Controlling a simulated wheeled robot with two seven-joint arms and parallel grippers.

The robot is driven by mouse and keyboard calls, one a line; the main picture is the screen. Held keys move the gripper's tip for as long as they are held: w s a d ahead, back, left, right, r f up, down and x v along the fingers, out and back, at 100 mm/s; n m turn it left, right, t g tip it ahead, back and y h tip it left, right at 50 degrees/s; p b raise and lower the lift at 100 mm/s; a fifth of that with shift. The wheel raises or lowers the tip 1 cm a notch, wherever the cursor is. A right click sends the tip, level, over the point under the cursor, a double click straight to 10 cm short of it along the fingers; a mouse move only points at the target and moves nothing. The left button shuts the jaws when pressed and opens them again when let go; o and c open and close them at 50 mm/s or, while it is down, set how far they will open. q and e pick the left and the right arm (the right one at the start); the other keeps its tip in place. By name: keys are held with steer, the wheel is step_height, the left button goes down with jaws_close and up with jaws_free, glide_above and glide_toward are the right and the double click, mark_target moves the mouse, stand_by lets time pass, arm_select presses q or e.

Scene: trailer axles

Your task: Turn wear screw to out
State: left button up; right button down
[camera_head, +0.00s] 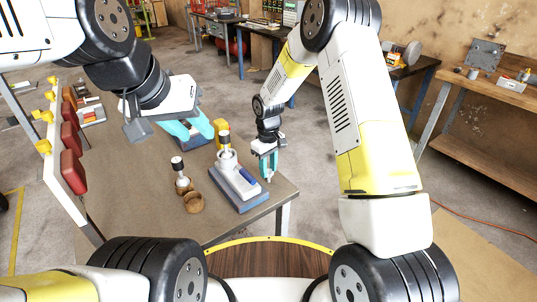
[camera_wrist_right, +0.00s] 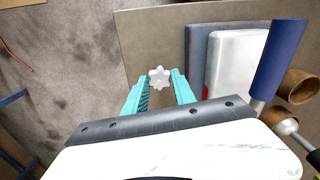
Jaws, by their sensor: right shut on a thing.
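A white star-shaped knob, which looks like the wear screw (camera_wrist_right: 159,77), sits between the teal fingers of my right gripper (camera_wrist_right: 160,88) in the right wrist view. My right gripper (camera_head: 267,168) is shut on it, pointing down at the right side of the grey-and-white device (camera_head: 226,183) in the head view. The device shows a white housing (camera_wrist_right: 238,62) in the wrist view. The knob is hidden in the head view, and its turn position cannot be told. My left gripper (camera_head: 192,131) looks open and empty above the back of the table.
A blue handle (camera_wrist_right: 277,58) rises close to my right wrist. Brown cups (camera_head: 192,202) and a white-capped part (camera_head: 180,171) stand left of the device. A panel with red and yellow parts (camera_head: 68,140) edges the table (camera_head: 130,185) at left. The table's front left is clear.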

steer(key=n, duration=0.3)
steer(key=shift+n, duration=2.1)
steer(key=c, duration=1)
jaws_free()
steer(key=shift+c, duration=0.2)
step_height(320, 180, up, 8)
steer(key=shift+f, duration=0.1)
